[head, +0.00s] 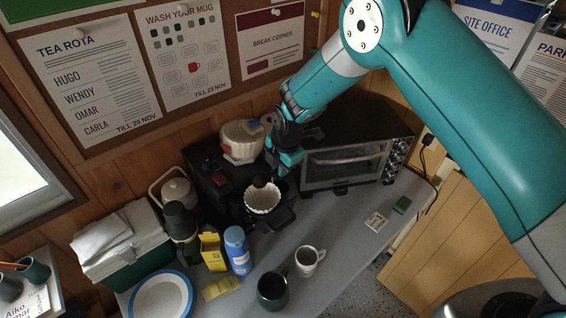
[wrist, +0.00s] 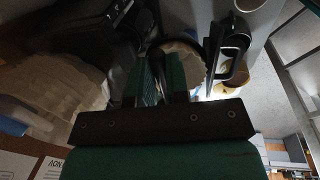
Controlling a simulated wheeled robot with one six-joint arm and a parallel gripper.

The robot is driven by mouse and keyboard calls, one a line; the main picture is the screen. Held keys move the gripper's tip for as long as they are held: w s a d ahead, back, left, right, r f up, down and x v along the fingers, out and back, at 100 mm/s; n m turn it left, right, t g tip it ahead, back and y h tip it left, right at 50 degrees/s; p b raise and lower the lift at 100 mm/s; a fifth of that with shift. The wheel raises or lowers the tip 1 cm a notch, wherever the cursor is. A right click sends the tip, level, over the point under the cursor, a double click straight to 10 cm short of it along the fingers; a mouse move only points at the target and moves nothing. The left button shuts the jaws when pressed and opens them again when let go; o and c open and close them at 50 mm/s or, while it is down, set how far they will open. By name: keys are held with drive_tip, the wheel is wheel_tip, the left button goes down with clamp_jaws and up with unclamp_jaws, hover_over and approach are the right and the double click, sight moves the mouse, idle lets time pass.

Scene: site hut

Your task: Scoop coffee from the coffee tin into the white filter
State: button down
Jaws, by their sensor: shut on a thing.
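My gripper (head: 283,168) is beside the coffee maker, just above and behind the white filter (head: 262,199). It is shut on a dark scoop (head: 260,182), whose round end shows over the filter's back edge. In the wrist view the green fingers (wrist: 162,82) close around a thin dark handle. The pale filter (wrist: 188,50) shows beyond them, partly hidden. The filter sits open in a black basket (head: 285,214) at the coffee maker's front. I cannot tell what is in the scoop. I cannot make out the coffee tin for certain.
The coffee maker (head: 208,178) and a toaster oven (head: 345,165) stand close on either side of my gripper. The counter's right part is mostly clear.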

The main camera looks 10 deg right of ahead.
drive_tip(key=t+y+b, duration=0.2)
drive_tip(key=t+b, duration=0.1)
drive_tip(key=b, duration=0.2)
drive_tip(key=f+t+y+b, duration=0.1)
drive_tip(key=t+y+b, duration=0.1)
drive_tip(key=t+b, duration=0.1)
drive_tip(key=f+t+y+b, duration=0.1)
drive_tip(key=t+y+b, duration=0.1)
drive_tip(key=b, duration=0.4)
drive_tip(key=shift+s+d+f+t+b, duration=0.15)
drive_tip(key=shift+s+d+t+b, duration=0.15)
drive_tip(key=shift+s+d+t, duration=0.1)
drive_tip(key=shift+s, duration=0.1)
idle(0.4)
